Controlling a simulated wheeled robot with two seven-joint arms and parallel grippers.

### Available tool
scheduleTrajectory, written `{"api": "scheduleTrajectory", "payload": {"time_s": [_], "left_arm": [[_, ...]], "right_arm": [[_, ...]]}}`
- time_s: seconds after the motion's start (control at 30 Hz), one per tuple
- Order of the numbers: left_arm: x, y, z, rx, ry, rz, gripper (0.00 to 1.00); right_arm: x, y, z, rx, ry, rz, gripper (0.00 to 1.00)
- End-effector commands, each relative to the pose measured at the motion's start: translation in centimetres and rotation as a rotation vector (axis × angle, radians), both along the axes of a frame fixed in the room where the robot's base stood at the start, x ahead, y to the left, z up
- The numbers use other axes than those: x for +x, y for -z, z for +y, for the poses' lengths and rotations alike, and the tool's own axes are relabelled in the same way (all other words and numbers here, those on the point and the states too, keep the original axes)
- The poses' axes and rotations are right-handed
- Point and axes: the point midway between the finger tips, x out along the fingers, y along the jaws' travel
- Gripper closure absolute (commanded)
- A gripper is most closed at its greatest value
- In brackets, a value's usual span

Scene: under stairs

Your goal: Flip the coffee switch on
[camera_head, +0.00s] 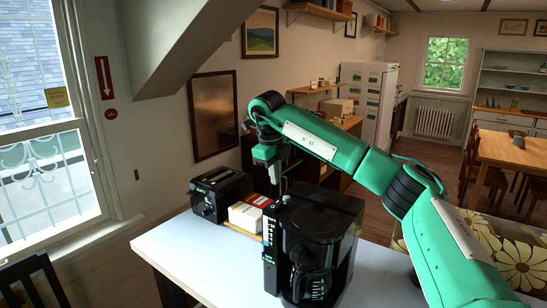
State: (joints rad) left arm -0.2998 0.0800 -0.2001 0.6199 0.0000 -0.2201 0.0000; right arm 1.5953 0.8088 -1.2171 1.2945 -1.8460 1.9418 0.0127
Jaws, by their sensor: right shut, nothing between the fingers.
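A black coffee machine (340,215) stands on the white table, with a dark carafe (311,283) in its front. A narrow control strip with pale markings and a small green glow runs down its left front edge. The switch itself is too small to make out. My right gripper (275,196) reaches over from the right and points down beside the upper left of the machine. It is shut and empty, close to the top of the control strip. I cannot tell whether it touches the machine. My left gripper is not in view.
A black toaster (219,194) stands to the left on the white table (200,262). Small red and white boxes (247,214) lie between it and the coffee machine. The table's front left is clear. A window is at far left, and a wooden dining table (508,150) is far right.

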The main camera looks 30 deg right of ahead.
Motion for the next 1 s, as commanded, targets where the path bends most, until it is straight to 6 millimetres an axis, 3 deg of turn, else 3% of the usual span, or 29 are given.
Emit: {"api": "scheduleTrajectory", "payload": {"time_s": [0.2,0.4,1.0], "left_arm": [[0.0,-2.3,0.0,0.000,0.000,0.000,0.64],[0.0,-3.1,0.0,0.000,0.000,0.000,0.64],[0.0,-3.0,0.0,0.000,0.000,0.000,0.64]], "right_arm": [[0.2,3.6,-0.7,0.000,0.000,0.002,1.00],[0.3,5.6,-1.0,0.000,0.001,0.000,1.00],[0.6,6.8,-1.5,0.073,0.005,0.031,1.00]]}}
